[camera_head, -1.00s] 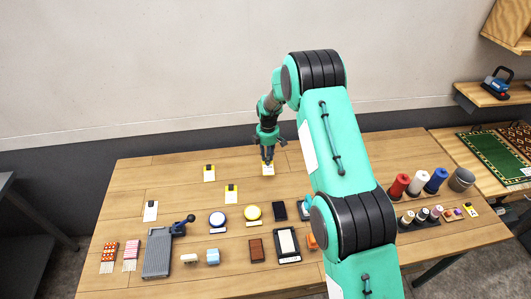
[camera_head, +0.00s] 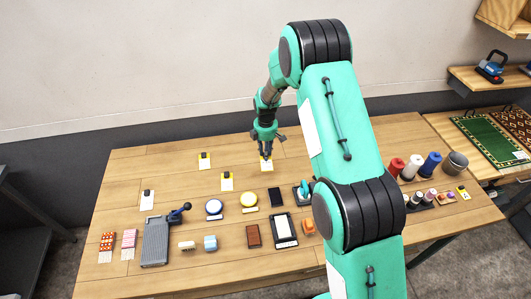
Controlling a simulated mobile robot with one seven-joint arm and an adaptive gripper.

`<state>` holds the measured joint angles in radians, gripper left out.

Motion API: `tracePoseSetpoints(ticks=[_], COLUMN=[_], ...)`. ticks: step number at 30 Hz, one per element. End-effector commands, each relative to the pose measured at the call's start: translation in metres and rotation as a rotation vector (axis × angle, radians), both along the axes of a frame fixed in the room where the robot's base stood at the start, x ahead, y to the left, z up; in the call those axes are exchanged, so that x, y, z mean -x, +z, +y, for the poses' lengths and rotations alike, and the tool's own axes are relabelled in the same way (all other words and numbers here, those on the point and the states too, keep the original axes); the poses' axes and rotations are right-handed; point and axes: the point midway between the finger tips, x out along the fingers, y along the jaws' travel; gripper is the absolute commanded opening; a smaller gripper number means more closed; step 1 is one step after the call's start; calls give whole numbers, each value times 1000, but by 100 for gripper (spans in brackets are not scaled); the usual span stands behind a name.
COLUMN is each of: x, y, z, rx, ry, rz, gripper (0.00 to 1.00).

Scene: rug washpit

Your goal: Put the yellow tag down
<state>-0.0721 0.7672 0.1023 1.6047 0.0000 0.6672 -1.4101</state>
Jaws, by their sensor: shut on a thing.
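My gripper (camera_head: 266,154) points down at the back middle of the wooden table, shut on the yellow tag (camera_head: 267,165). The tag is a small pale yellow card, and its upper part is hidden by the fingers. It is at or very near the table top; I cannot tell whether it touches.
Similar tags with black tops lie to the left: one at the back (camera_head: 204,161), one nearer (camera_head: 227,182) and a whiter one (camera_head: 147,200). Round pads, brushes and a grey clamp board (camera_head: 156,242) fill the front. Thread spools (camera_head: 413,167) stand right. Bare wood surrounds the gripper.

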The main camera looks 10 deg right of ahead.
Motion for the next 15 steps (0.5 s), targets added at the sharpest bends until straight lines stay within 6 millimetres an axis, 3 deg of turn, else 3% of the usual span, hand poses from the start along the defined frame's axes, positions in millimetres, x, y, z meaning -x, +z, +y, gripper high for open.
tracePoseSetpoints(ticks=[15], x=[-3], y=[1], z=[-5], rx=[0], ry=[4], rz=[-1], gripper=[9])
